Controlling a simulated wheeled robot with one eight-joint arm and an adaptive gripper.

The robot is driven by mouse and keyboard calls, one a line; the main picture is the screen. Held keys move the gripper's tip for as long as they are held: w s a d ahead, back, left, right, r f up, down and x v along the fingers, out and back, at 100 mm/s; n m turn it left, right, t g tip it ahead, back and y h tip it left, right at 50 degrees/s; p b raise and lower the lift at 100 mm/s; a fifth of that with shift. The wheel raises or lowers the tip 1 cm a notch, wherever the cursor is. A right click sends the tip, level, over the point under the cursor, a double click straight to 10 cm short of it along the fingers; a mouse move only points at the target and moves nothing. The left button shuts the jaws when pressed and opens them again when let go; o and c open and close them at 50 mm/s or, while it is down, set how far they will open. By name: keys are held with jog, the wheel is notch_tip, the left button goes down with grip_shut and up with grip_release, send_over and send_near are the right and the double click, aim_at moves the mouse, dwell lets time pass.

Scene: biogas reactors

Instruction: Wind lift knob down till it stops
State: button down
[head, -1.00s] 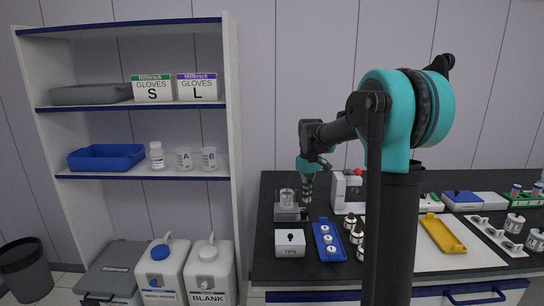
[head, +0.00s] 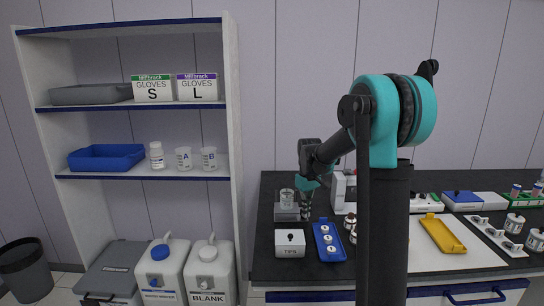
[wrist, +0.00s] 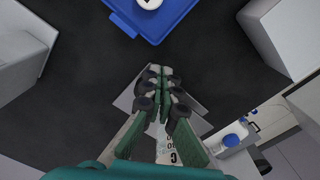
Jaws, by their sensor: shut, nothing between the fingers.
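The small grey lift stand (head: 287,214) stands on the dark bench in the head view, with a clear beaker (head: 287,198) on it. My gripper (head: 306,216) points down at the right side of the stand. In the wrist view my gripper (wrist: 160,75) has its fingers close together, with nothing seen between them. A grey plate (wrist: 124,101) of the stand and the marked beaker (wrist: 163,143) show partly behind the fingers. I cannot make out the lift knob; the fingers may hide it. I cannot tell whether the fingers touch it.
A white device (head: 338,192) stands right of my gripper, partly hidden by my arm. Bare bench lies between the gripper and the tray. Jugs (head: 208,268) stand on the floor left.

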jog(key=shift+w+d, duration=0.15)
jog(key=shift+d, duration=0.2)
dwell(0.6)
jog(key=shift+w+d, duration=0.15)
jog(key=shift+d, duration=0.15)
jog(key=shift+w+d, duration=0.35)
jog(key=shift+d, duration=0.05)
jog(key=shift+d, duration=0.1)
dwell(0.4)
jog(key=shift+s+d, duration=0.2)
notch_tip(320, 180, up, 6)
dwell(0.5)
jog(key=shift+a, duration=0.1)
